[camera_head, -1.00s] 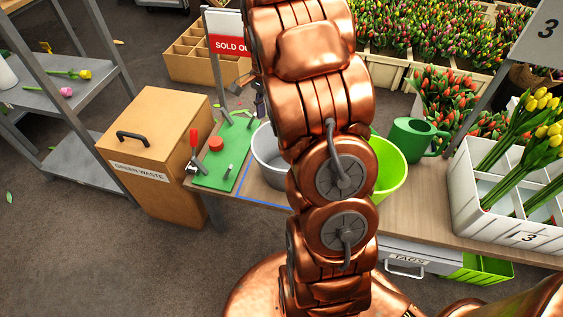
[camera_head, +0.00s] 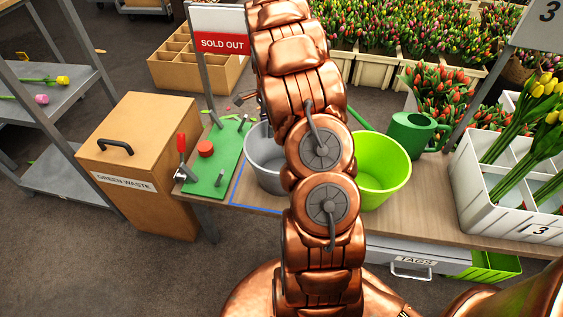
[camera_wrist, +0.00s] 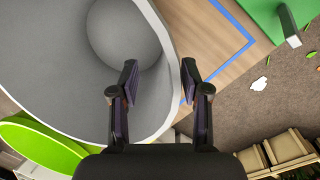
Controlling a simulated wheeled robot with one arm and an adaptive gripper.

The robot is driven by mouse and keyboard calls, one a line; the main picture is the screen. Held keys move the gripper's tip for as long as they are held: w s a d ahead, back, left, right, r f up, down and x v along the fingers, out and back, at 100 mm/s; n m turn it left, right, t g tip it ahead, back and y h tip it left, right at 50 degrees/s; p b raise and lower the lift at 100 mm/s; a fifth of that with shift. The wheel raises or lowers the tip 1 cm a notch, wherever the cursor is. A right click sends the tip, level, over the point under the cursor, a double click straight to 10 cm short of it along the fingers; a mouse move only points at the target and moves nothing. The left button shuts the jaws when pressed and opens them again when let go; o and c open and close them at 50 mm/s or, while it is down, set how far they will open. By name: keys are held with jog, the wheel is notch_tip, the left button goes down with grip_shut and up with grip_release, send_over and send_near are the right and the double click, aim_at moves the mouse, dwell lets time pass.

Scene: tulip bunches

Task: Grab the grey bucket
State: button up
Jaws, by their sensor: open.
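The grey bucket (camera_head: 263,152) stands on the wooden table in the head view, left of my arm, which hides its right side. In the wrist view the bucket (camera_wrist: 55,65) fills the upper left, seen from above and looking empty. My gripper (camera_wrist: 159,70) is open there. Its left finger shows over the bucket's inside and its right finger just outside the wall, with the rim running between them. I cannot tell how deep the fingers sit. In the head view my gripper is mostly hidden behind the arm.
A lime green bucket (camera_head: 383,170) stands close to the right, with a green watering can (camera_head: 411,132) behind it. A green board (camera_head: 214,165) with a red-handled clamp lies left, beside blue tape (camera_head: 238,190). A sold out sign (camera_head: 222,43) stands behind.

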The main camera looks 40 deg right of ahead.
jog(key=shift+s+f+b, duration=0.1)
jog(key=shift+f+b, duration=0.25)
jog(key=shift+f, duration=2.05)
jog(key=shift+a, duration=0.1)
jog(key=shift+c, duration=0.5)
grip_shut()
